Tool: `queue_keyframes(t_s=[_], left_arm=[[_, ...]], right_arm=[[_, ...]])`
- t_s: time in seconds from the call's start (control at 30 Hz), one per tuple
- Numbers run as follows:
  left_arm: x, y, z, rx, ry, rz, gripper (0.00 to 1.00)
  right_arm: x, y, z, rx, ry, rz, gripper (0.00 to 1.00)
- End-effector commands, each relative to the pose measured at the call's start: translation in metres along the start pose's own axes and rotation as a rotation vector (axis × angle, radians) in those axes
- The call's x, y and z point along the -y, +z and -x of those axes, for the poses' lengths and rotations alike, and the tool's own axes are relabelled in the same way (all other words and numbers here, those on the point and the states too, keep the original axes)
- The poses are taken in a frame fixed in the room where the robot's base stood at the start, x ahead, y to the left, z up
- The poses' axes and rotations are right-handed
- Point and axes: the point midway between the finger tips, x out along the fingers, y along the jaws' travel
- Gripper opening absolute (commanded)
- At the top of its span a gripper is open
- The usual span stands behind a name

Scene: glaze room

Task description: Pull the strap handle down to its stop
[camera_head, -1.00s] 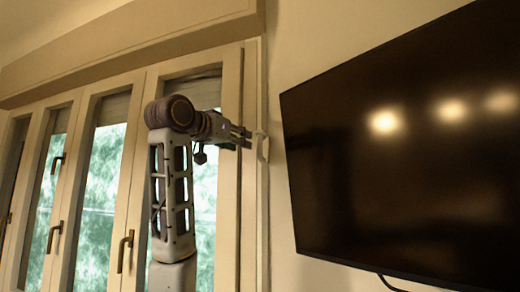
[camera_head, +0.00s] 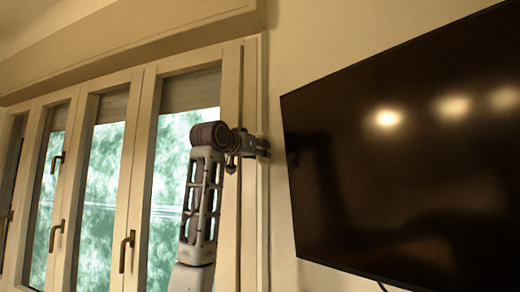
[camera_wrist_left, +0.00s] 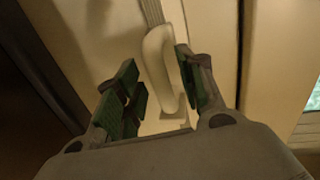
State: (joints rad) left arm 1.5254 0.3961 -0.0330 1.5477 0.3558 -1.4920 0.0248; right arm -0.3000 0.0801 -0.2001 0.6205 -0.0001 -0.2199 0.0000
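The strap handle (camera_wrist_left: 158,62) is a pale, elongated grip hanging from a grey strap (camera_wrist_left: 152,10) in the left wrist view. My left gripper (camera_wrist_left: 160,92) is open, with its green-padded fingers on either side of the handle. The handle lies closer to the right-hand finger, and a gap shows to the left-hand one. I cannot tell whether either finger touches it. In the head view my left gripper (camera_head: 264,147) is at the wall strip right of the window frame and mostly hides the handle there. My right gripper is in neither view.
A large dark screen (camera_head: 410,190) hangs on the wall just right of my left gripper. Windows with brass handles (camera_head: 126,250) and partly lowered shutters (camera_head: 190,90) lie to the left, under a long shutter box (camera_head: 130,45).

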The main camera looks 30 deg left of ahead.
Motion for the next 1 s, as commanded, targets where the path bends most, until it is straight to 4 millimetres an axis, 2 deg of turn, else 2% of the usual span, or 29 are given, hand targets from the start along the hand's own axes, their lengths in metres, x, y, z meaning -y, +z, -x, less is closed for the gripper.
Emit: queue_keyframes(t_s=[0.2, 0.53, 0.83, 1.0], left_arm=[[-0.0001, -0.0005, -0.0109, 0.000, 0.000, 0.000, 0.39], [-0.0001, 0.0005, -0.0122, 0.000, 0.000, 0.000, 0.39], [-0.0002, 0.0005, -0.0121, 0.000, 0.000, 0.000, 0.00], [-0.0004, 0.0007, -0.0121, 0.001, 0.001, 0.001, 0.00]], right_arm=[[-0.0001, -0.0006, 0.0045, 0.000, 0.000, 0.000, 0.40], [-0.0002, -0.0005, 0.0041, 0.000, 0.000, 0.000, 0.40], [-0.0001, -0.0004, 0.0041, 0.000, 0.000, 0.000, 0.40], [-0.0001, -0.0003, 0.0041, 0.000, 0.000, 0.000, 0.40]])
